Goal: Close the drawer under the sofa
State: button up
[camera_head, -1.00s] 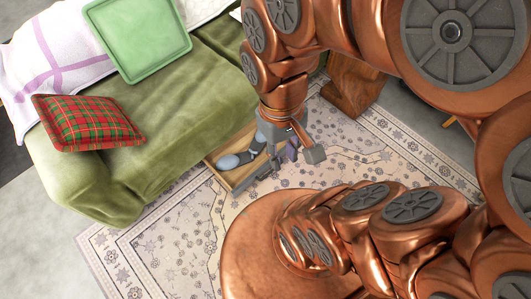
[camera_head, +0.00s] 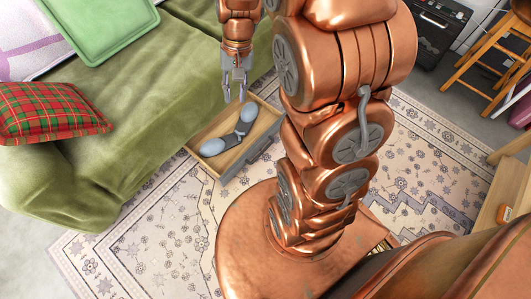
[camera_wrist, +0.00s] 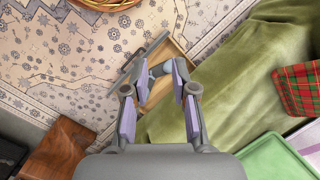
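The wooden drawer (camera_head: 266,125) sticks out from under the green sofa (camera_head: 170,90), over the patterned rug. It has a grey front with a handle (camera_head: 260,148) facing away from the sofa. Blue-grey rounded objects (camera_head: 212,148) lie in it. My gripper (camera_head: 235,92) hangs above the drawer's far end near the sofa edge, pointing down, with its fingers apart and nothing between them. In the wrist view my gripper (camera_wrist: 158,88) is open, with the drawer (camera_wrist: 163,88) below and beyond the fingertips, not visibly touched.
A tartan cushion (camera_head: 45,112) and a green cushion (camera_head: 98,22) lie on the sofa. The rug (camera_head: 140,245) is clear in front of the drawer at left. A wooden stool (camera_head: 490,50) and a black appliance (camera_head: 437,35) stand at the back right.

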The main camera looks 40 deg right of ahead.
jog(key=w+d+f+m+t+y+b, duration=0.15)
jog(key=w+d+f+b, duration=0.35)
jog(key=f, duration=0.8)
jog(key=w+d+f+m+g+b, duration=0.1)
jog(key=w+d+f+m+b, duration=0.35)
jog(key=f, duration=0.85)
jog(key=m+t+b, duration=0.2)
jog(key=m+b, duration=0.1)
jog(key=b, duration=1.1)
send_near(264, 150)
jog(key=f, duration=0.2)
jog(key=shift+y, duration=0.35)
jog(key=shift+b+x, duration=1.55)
jog(key=shift+x, duration=1.7)
jog(key=shift+w, duration=0.15)
jog(key=shift+c, duration=0.2)
grip_shut()
